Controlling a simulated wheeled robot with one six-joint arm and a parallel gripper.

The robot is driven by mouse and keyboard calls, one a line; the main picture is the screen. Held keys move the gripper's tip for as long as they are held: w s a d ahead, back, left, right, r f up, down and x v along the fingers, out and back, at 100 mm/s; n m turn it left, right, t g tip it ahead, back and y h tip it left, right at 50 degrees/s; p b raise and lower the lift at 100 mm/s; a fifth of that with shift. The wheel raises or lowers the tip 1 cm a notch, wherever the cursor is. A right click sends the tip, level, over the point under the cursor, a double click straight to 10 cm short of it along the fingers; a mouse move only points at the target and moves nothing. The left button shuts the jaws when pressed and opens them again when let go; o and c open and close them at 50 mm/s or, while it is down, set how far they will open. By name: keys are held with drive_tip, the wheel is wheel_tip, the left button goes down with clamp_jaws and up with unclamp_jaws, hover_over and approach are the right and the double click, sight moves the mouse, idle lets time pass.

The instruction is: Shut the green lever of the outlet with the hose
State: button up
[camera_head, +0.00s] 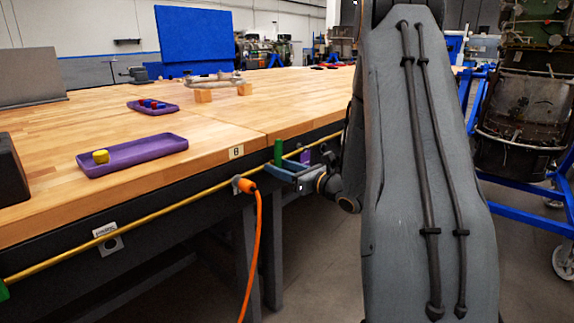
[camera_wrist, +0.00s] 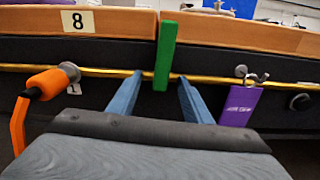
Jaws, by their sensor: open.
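The green lever (camera_wrist: 165,55) stands upright on the brass pipe, in front of the table edge in the wrist view. It also shows in the head view (camera_head: 278,152). An orange hose (camera_wrist: 40,84) joins the outlet fitting left of the lever; in the head view the hose (camera_head: 257,230) hangs down from the pipe. My gripper (camera_wrist: 154,92) is open, its two blue fingers pointing at the pipe. The lever appears between the fingertips, nearer the middle of the gap; whether it touches either finger I cannot tell. In the head view my gripper (camera_head: 291,170) is beside the lever.
A purple tag (camera_wrist: 240,105) hangs from a hook right of my gripper. A sign with 8 (camera_wrist: 78,21) is on the table edge. The brass pipe (camera_head: 180,204) runs along the wooden table (camera_head: 225,120). Purple trays (camera_head: 130,158) lie on the table. A blue stand (camera_head: 530,200) is at right.

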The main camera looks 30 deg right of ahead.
sight(280, 166)
drive_tip(key=v, duration=0.5)
idle(0.7)
drive_tip(key=shift+c, duration=0.3)
drive_tip(key=shift+c, duration=0.9)
drive_tip(key=shift+b+x, duration=2)
drive_tip(key=shift+x, duration=0.5)
